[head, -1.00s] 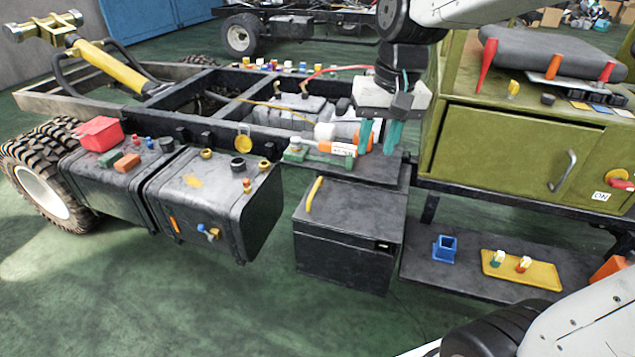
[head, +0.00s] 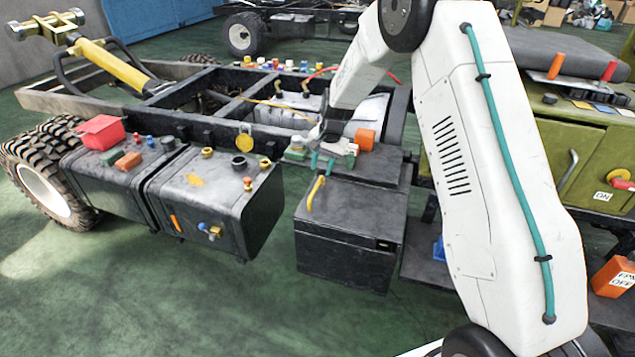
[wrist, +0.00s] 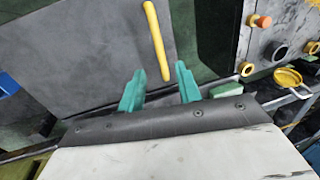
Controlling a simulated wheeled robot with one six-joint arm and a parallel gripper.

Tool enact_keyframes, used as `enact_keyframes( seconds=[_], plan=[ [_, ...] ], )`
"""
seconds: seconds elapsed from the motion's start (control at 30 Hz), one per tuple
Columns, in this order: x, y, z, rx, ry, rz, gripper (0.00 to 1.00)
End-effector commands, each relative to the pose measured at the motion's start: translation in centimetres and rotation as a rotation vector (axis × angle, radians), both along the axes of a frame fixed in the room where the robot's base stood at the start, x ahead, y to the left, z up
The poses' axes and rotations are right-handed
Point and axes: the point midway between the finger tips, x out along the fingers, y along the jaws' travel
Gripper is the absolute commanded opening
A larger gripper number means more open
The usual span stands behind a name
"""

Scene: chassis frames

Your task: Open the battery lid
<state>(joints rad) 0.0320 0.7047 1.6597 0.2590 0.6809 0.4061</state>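The battery box (head: 342,255) stands at the side of the chassis with its dark grey lid (head: 368,212) shut. A yellow bar handle (head: 316,192) lies along the left side of the lid. My gripper (head: 322,165) is at the back left of the lid, by the handle's far end. In the wrist view, the two teal fingers of my gripper (wrist: 160,87) are apart and empty. The near end of the yellow handle (wrist: 156,40) there reaches to the gap between the fingertips; I cannot tell whether they touch. The lid (wrist: 100,50) fills the upper left there.
Two dark tanks (head: 215,190) with caps and small parts stand left of the box. The chassis frame (head: 225,125) runs behind. An olive cabinet (head: 570,150) is at the right, partly hidden by my arm. The green floor in front is clear.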

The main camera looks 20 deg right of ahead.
Motion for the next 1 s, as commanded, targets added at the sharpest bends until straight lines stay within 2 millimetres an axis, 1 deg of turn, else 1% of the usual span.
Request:
enact_keyframes(
  seconds=[0.2, 0.4, 0.53, 0.8, 0.83, 0.93, 0.97, 1.0],
  plan=[
    [0.3, 0.6, -3.4, 0.001, 0.004, 0.002, 0.34],
    [0.6, 1.1, -6.0, -0.001, 0.002, 0.002, 0.34],
    [0.7, 1.2, -6.9, 0.0, 0.001, 0.001, 0.34],
    [0.8, 1.2, -7.1, 0.0, 0.001, 0.001, 0.34],
    [0.8, 1.2, -7.1, 0.0, 0.001, 0.001, 0.31],
    [0.8, 1.2, -7.1, 0.0, 0.001, 0.001, 0.03],
    [0.8, 1.2, -7.1, 0.0, 0.001, 0.001, 0.0],
    [0.8, 1.2, -7.1, 0.0, 0.001, 0.001, 0.0]
  ],
)
